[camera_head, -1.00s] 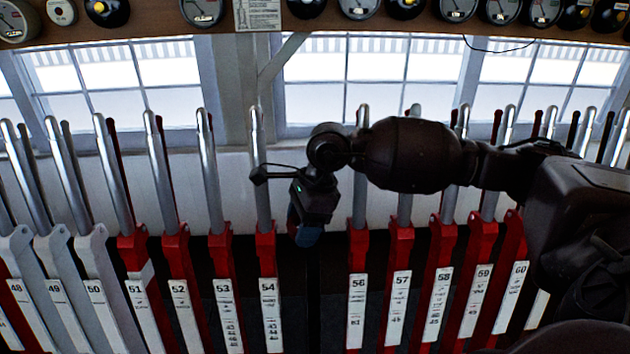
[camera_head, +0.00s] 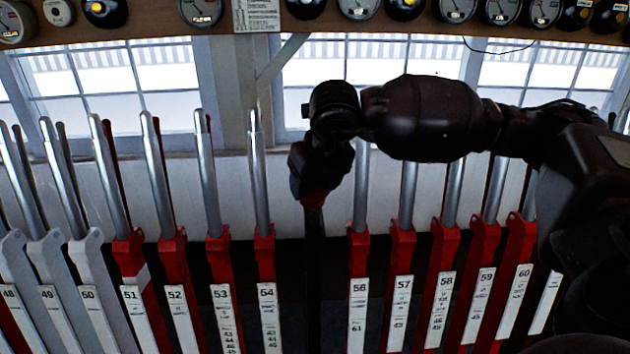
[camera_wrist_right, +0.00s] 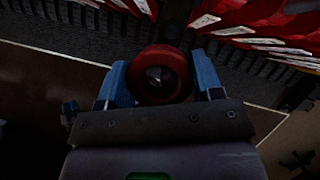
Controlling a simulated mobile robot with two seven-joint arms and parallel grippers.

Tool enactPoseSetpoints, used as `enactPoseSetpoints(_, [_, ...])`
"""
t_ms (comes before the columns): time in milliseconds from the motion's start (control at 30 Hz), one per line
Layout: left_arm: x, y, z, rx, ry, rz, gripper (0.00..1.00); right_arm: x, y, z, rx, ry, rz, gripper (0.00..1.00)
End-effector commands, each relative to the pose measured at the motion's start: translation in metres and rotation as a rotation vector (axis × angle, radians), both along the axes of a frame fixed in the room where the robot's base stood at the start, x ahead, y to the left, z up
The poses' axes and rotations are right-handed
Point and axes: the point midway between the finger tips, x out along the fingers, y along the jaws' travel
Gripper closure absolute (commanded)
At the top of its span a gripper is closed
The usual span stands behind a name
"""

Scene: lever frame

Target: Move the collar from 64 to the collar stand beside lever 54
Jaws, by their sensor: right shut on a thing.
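A red ring-shaped collar (camera_wrist_right: 148,91) sits between the two blue fingers of my right gripper (camera_wrist_right: 162,76) in the right wrist view. The gripper is shut on it. A small pale tip shows in the ring's hole; I cannot tell whether the ring is around a post or above it. In the head view my right gripper (camera_head: 312,192) is in the gap between lever 54 (camera_head: 266,262) and lever 56 (camera_head: 358,262), with a dark upright post (camera_head: 315,245) directly below it. The collar is barely visible there. My left gripper is out of view.
Red levers with steel handles stand close on both sides, such as lever 53 (camera_head: 220,265) and lever 57 (camera_head: 402,262). Grey levers (camera_head: 88,262) stand at the left. Windows and a shelf of dials (camera_head: 290,20) are behind. My right arm covers the right side.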

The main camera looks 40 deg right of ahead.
Motion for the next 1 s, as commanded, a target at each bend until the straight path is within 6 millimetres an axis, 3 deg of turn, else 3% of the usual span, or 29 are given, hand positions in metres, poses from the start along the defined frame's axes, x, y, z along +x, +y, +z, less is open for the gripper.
enactPoseSetpoints(367, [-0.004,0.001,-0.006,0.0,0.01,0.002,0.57,0.002,-0.004,0.004,-0.001,-0.007,-0.127,0.61])
enactPoseSetpoints(1000, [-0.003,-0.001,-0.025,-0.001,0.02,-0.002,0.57,0.024,-0.018,-0.028,0.0,-0.005,-0.126,0.61])
